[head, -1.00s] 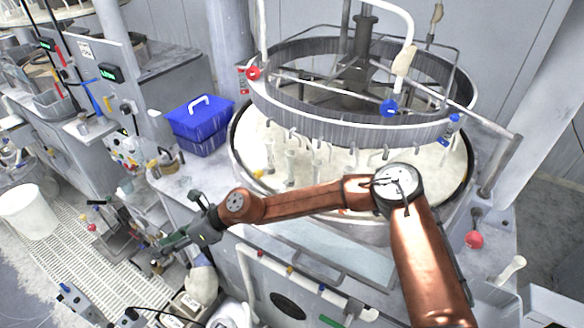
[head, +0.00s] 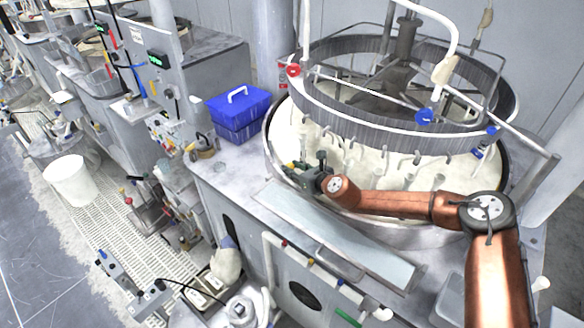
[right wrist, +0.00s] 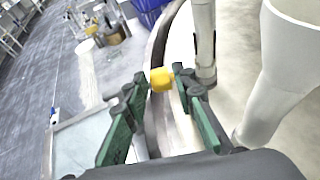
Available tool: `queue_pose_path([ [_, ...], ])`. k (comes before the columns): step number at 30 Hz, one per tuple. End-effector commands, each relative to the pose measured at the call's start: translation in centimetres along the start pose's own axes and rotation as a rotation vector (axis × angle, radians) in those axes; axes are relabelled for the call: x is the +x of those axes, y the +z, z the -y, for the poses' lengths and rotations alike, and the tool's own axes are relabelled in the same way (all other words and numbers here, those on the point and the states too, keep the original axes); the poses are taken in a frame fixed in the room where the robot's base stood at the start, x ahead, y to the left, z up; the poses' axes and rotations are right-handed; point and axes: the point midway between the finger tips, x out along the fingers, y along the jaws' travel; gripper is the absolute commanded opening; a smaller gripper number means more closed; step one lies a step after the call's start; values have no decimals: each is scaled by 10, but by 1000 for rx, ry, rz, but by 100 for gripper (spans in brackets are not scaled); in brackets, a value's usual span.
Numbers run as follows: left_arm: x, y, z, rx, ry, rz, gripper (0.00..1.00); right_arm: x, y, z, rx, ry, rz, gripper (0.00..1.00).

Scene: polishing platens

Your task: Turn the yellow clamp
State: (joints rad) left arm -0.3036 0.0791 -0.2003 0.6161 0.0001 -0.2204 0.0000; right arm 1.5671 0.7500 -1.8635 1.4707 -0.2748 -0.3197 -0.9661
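The yellow clamp (right wrist: 161,79) shows in the right wrist view as a small yellow block at the rim of the round basin. My right gripper (right wrist: 160,76) is open, with its green-padded fingers on either side of the clamp near their tips. I cannot tell whether either finger touches it. In the head view, my right gripper (head: 297,171) is at the left rim of the polishing machine's basin (head: 272,160), with the arm coming from the right. It largely hides the clamp there. My left gripper is not in view.
A pale post (right wrist: 204,40) stands just right of the fingers in the right wrist view, with a larger white part beyond it. A ring frame (head: 380,120) hangs over the basin. A blue box (head: 238,112) sits on the ledge to the left.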

Motion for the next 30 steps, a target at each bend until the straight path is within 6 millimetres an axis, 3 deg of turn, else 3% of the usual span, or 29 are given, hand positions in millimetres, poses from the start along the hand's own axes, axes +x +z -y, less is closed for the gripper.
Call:
queue_pose_path([
  [6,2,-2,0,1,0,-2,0,15,0,0,1,0,-1,25],
  [14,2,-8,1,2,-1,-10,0,16,0,0,0,1,-1,25],
  [24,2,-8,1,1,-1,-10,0,16,0,0,0,1,0,1],
  [30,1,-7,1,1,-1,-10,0,15,1,0,0,1,-2,0],
])
